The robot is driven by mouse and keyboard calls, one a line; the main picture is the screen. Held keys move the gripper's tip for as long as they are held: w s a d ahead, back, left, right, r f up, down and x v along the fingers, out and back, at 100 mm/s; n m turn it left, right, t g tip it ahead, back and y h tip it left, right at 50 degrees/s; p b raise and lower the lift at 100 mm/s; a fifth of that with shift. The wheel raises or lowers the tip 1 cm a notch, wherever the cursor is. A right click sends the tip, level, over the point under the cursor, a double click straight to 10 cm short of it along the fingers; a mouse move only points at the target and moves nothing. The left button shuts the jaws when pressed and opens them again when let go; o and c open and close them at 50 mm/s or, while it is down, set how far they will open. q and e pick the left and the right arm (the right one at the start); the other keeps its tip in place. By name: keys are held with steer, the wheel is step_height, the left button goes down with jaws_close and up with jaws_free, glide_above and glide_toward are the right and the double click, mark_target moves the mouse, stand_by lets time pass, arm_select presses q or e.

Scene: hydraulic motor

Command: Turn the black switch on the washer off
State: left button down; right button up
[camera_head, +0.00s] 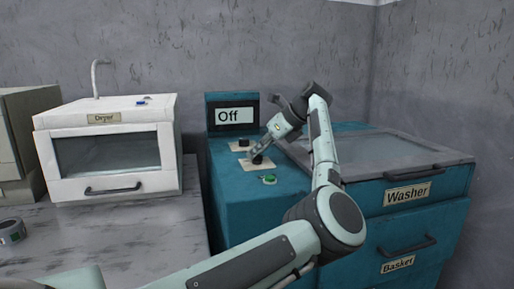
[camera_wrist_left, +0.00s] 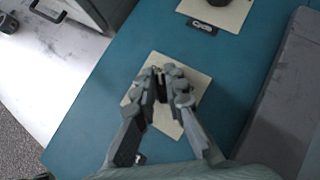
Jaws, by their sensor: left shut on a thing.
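The teal washer (camera_head: 228,190) stands at the centre right, and its display (camera_head: 235,116) reads "Off". The nearer black switch (camera_head: 258,160) sits on a cream plate on the washer's top. My left gripper (camera_head: 261,155) reaches down onto this switch and is shut on it. In the left wrist view, the fingers of the left gripper (camera_wrist_left: 161,84) meet over the cream plate (camera_wrist_left: 188,92) and mostly hide the switch. A second black knob (camera_head: 243,143) sits on another plate behind; it also shows at the top of the left wrist view (camera_wrist_left: 218,2). My right gripper is not in view.
The washer's lid (camera_head: 400,150) is to the right, with a basket drawer (camera_head: 400,262) below. A white dryer (camera_head: 110,150) stands on the marble counter (camera_head: 150,235) at left.

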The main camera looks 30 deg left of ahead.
arm_select(q)
steer(key=shift+n+g, duration=0.5)
steer(key=shift+n, duration=0.1)
steer(key=c, duration=1.6)
jaws_free()
steer(key=v, duration=1.2)
